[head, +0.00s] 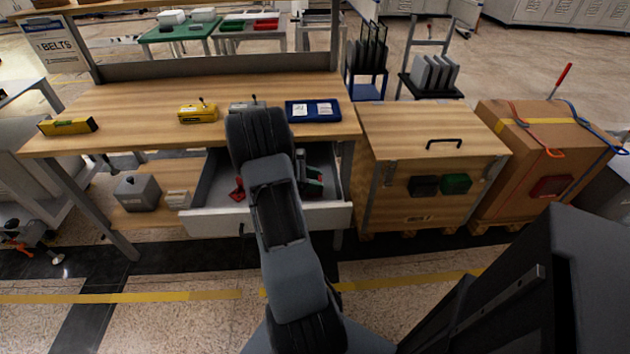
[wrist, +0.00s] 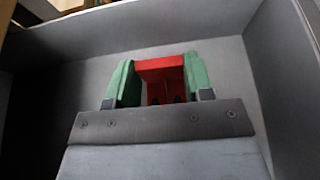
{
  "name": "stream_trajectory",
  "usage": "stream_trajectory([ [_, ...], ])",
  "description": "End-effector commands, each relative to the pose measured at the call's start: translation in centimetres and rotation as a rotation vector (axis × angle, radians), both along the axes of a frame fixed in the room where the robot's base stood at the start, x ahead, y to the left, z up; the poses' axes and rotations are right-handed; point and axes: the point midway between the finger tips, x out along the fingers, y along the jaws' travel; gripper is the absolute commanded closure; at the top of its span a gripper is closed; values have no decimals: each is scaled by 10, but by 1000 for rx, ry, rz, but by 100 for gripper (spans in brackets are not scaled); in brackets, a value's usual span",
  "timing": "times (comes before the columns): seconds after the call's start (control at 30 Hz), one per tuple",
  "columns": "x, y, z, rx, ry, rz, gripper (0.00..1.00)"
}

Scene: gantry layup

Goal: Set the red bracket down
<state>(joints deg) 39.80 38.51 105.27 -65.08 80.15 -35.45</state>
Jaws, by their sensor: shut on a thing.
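The red bracket (wrist: 160,68) is between the two green fingers of my gripper (wrist: 158,84) in the wrist view. The gripper is shut on it, one finger on each side. Both are within the open grey drawer (head: 213,222) under the wooden workbench; the drawer's grey walls show around them in the wrist view (wrist: 275,70). In the head view my gripper (head: 311,181) shows as green parts at the right of the drawer, partly behind my arm. I cannot tell whether the bracket touches the drawer floor.
A small red thing (head: 237,189) lies in the drawer, left of my arm. On the workbench (head: 130,98) are a yellow level (head: 68,126), a yellow case (head: 198,113) and a blue tray (head: 313,111). A wooden crate (head: 425,135) stands close on the right.

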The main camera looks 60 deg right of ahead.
Motion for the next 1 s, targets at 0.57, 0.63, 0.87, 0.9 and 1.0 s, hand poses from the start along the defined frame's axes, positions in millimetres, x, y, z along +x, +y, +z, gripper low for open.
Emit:
stream_trajectory([
  [0.57, 0, 0, 1, 0, 0, 0, 27],
  [0.63, 3, 2, 3, -1, 0, 2, 27],
  [0.87, 32, 22, 18, -1, -1, 5, 27],
  [0.9, 38, 26, 21, 0, -1, 5, 27],
  [1.0, 52, 36, 29, -1, -2, 5, 27],
])
